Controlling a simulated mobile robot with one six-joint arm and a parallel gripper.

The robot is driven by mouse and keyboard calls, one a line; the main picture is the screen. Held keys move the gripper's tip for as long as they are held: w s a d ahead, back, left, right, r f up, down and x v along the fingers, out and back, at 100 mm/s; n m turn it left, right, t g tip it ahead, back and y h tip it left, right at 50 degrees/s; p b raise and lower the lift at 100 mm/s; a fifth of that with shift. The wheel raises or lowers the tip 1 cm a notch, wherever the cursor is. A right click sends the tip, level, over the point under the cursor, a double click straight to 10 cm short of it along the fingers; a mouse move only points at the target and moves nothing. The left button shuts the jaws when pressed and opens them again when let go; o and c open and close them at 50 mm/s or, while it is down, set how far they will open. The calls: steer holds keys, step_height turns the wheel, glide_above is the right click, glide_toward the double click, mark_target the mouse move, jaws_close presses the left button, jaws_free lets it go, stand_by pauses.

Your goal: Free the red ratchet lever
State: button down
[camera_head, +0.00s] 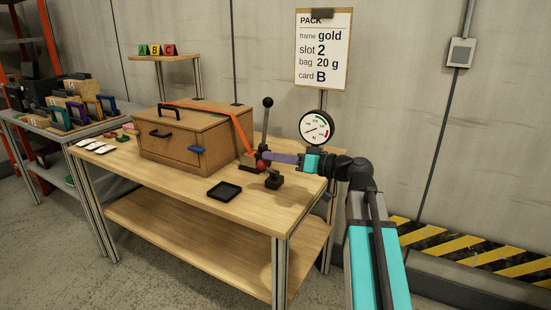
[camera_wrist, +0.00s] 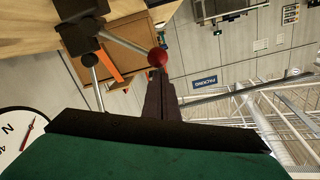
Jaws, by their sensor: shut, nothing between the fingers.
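The red ratchet lever shows a round red knob (camera_wrist: 157,57) on a metal rod that runs from a black block (camera_wrist: 78,36) in the wrist view. In the head view red parts of the lever (camera_head: 260,166) show low beside the box, at the end of the orange strap (camera_head: 236,123). My gripper (camera_head: 270,157) reaches in from the right with its purple fingers shut and empty. In the wrist view the fingertips (camera_wrist: 159,80) are together just short of the knob. I cannot tell whether they touch it.
A wooden box (camera_head: 185,140) stands on the table (camera_head: 235,222) under the strap. An upright black-knobbed lever (camera_head: 267,103) rises close to my fingers. A round gauge (camera_head: 317,128) stands behind my gripper. A black tray (camera_head: 224,191) lies in front.

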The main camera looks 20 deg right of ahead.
steer(key=s+d+r+p, duration=0.2)
steer(key=s+d, duration=0.4)
steer(key=d, duration=0.3)
steer(key=shift+s+r, duration=0.3)
steer(key=shift+r, duration=0.5)
